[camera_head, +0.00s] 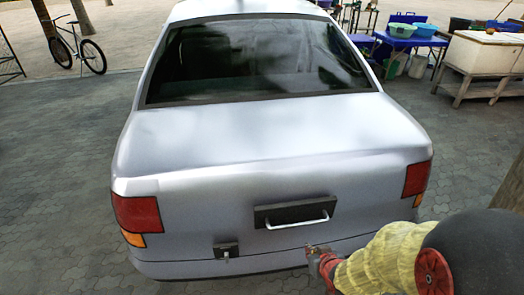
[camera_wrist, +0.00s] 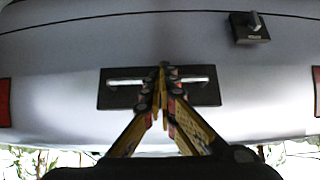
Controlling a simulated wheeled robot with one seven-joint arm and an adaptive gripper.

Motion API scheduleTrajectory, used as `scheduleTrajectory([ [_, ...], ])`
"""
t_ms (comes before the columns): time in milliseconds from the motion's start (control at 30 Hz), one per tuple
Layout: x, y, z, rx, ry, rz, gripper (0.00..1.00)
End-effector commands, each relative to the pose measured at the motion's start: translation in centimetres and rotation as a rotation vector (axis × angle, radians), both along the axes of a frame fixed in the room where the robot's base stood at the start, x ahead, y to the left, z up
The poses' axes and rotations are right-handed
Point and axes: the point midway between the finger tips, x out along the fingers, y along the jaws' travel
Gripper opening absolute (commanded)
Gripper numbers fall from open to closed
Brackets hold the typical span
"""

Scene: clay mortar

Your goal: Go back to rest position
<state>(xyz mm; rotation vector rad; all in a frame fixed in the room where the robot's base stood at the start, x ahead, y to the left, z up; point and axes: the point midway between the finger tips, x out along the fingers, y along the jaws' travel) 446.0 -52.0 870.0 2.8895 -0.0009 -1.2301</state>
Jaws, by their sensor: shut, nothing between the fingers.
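My gripper (camera_head: 314,250) is at the lower right of the head view, just below the handle plate on the back of a silver car (camera_head: 250,140). In the wrist view my gripper (camera_wrist: 163,75) has its fingertips together, with nothing seen between them. The dark plate (camera_head: 268,217) carries a pale bar handle (camera_head: 297,223). In the wrist view the fingers cover the middle of the handle (camera_wrist: 125,83) and plate (camera_wrist: 112,97). I cannot tell whether the fingertips touch the car. The boot lid looks closed.
A small dark latch (camera_head: 226,249) sits left of the handle plate, low on the car. A bicycle (camera_head: 78,45) stands at the far left. A blue table (camera_head: 405,40) and a white sink unit (camera_head: 484,55) stand at the back right. Paved ground beside the car is clear.

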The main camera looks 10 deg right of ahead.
Motion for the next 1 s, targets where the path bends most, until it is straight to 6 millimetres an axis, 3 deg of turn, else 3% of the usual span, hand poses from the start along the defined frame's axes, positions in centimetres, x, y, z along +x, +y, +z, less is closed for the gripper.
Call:
scheduleTrajectory([
  [167, -1.0, -0.2, -0.9, -0.013, 0.051, 0.002, 0.00],
  [300, -5.2, -1.2, -3.6, -0.036, 0.238, -0.028, 0.00],
  [367, -7.0, -1.8, -3.5, -0.046, 0.325, -0.053, 0.00],
  [433, -8.5, -2.4, -2.2, -0.057, 0.407, -0.077, 0.00],
  [567, -10.7, -2.3, 2.3, -0.061, 0.512, -0.109, 0.00],
  [733, -13.2, -0.3, 10.6, -0.035, 0.563, -0.114, 0.00],
  [900, -15.3, 2.7, 19.1, 0.001, 0.499, -0.075, 0.00],
  [1000, -15.4, 3.9, 23.1, 0.010, 0.403, -0.049, 0.00],
])
